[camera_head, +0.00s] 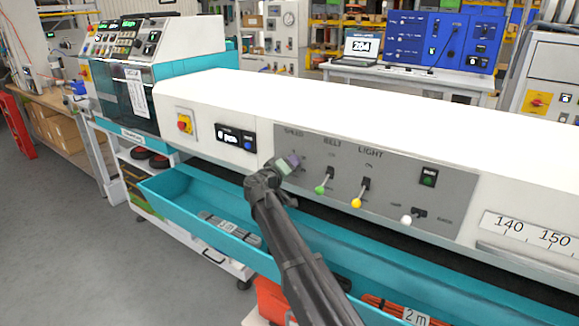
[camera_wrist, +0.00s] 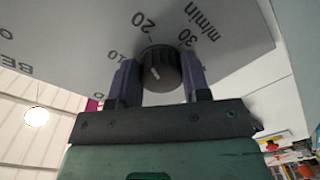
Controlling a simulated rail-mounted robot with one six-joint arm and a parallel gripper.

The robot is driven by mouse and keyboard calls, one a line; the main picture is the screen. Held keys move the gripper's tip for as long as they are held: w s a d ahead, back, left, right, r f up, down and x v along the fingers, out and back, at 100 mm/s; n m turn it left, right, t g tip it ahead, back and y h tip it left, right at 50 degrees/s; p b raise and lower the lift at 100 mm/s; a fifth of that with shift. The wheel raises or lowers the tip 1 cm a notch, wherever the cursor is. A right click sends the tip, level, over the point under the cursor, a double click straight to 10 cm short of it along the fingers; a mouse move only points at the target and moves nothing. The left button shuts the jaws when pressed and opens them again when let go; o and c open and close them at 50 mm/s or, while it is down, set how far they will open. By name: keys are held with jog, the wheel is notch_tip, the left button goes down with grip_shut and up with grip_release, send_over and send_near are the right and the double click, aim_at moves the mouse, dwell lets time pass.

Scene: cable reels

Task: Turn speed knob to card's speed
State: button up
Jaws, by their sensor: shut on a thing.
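The speed knob (camera_wrist: 160,66) is a dark ribbed dial with a short white mark on its face. It sits between the two purple fingers of my gripper (camera_wrist: 161,82), which is shut on it. Scale marks 10, 20, 30 and "m/min" show around it in the wrist view. I cannot tell surely which number the mark points to. In the head view my gripper (camera_head: 289,164) is at the grey control panel (camera_head: 440,190), below the word SPEED, and hides the knob. A white sheet (camera_head: 136,92) hangs on the machine at left; its text is too small to read.
Right of my gripper are a green-tipped BELT lever (camera_head: 320,189), a yellow-tipped LIGHT lever (camera_head: 357,203) and a white-tipped lever (camera_head: 406,219). A red stop button (camera_head: 184,123) and a small display (camera_head: 228,135) are left. A teal trough (camera_head: 185,200) runs below.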

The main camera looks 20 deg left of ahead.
jog(key=shift+m, duration=0.5)
jog(key=o, duration=0.9)
jog(key=shift+o, duration=0.2)
jog(key=shift+s, duration=0.15)
jog(key=v, duration=1)
jog(key=shift+s, duration=0.3)
jog(key=shift+a, duration=0.15)
